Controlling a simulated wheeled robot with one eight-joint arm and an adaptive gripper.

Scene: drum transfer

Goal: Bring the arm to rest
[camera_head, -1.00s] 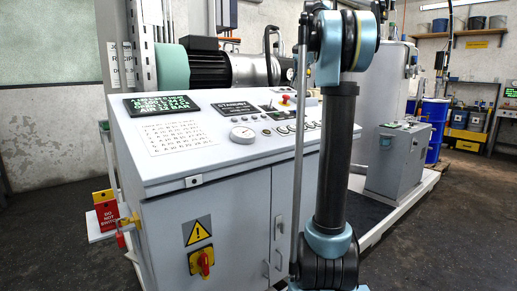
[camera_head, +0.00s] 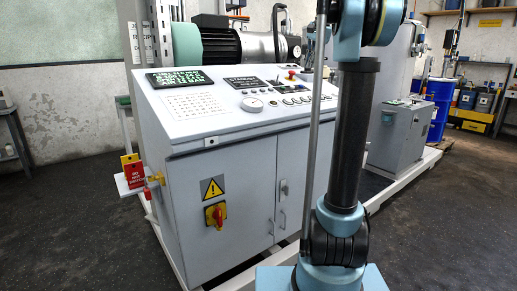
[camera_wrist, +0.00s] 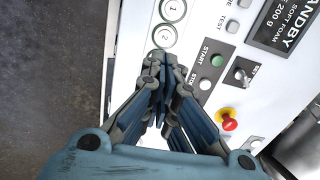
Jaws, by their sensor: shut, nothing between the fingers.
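My gripper (camera_wrist: 158,88) shows in the wrist view with its fingers drawn together and nothing between them. It is over the top panel of the grey control cabinet, near the START and STOP buttons. How far it is above the panel I cannot tell. In the head view my arm (camera_head: 343,140) stands upright in front of the cabinet's right side.
The wrist view shows a red emergency knob (camera_wrist: 229,124). Floor (camera_head: 60,230) is clear at left.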

